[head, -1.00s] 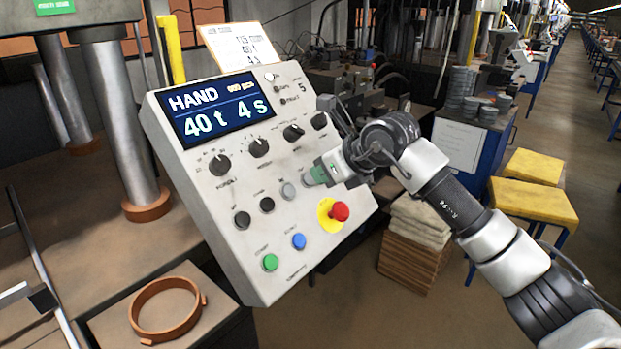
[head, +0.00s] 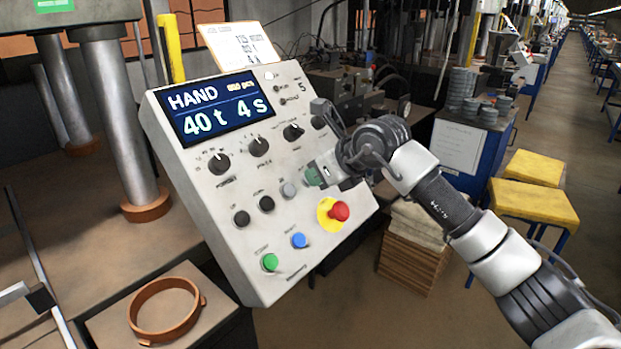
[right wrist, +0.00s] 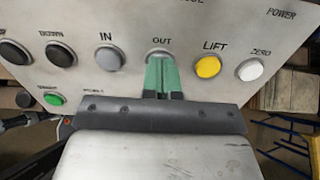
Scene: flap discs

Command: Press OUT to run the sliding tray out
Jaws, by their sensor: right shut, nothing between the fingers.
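The grey control panel (head: 215,255) faces me, tilted, its screen (head: 217,105) reading HAND, 40 t, 4 s. My right gripper (head: 315,177) is shut and empty. In the right wrist view its green fingertips (right wrist: 162,68) are at the OUT button, just below the OUT label (right wrist: 162,41), and cover most of the button. I cannot tell whether the button is pushed in. The grey IN button (right wrist: 110,58) is to the left and the yellow LIFT button (right wrist: 208,67) to the right. My left gripper is not in view. I cannot make out the sliding tray for certain.
A red stop button (head: 340,211) on a yellow base sits below my right gripper. Blue (head: 299,240) and green (head: 270,262) buttons are lower left. A white ZERO button (right wrist: 250,69) is beside LIFT. An orange ring (head: 166,332) lies at the lower left.

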